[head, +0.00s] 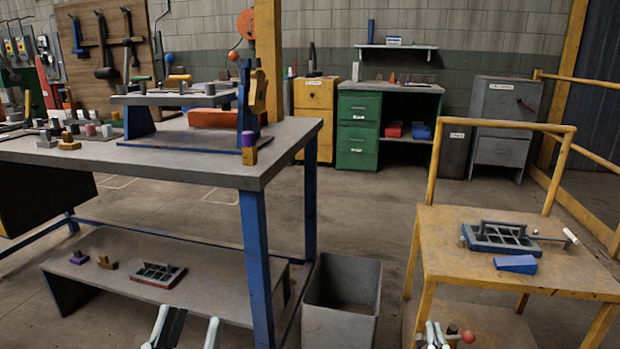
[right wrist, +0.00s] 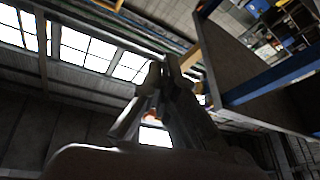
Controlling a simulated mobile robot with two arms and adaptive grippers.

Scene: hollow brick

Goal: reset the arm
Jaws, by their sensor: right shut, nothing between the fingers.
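My left gripper (head: 186,328) shows at the bottom edge of the head view, in front of the workbench's lower shelf. Its two pale fingers stand apart with nothing visible between them. My right gripper (head: 436,334) is at the bottom edge of the head view, by the left front of the yellow cart. Its fingers are close together and hold nothing. In the right wrist view the right gripper (right wrist: 162,78) points up, its dark fingers together. Windows and the roof show behind it. The arm links are mostly out of view.
A grey workbench (head: 285,145) with blue legs stands at left, tools on top. The floor behind the bin is clear.

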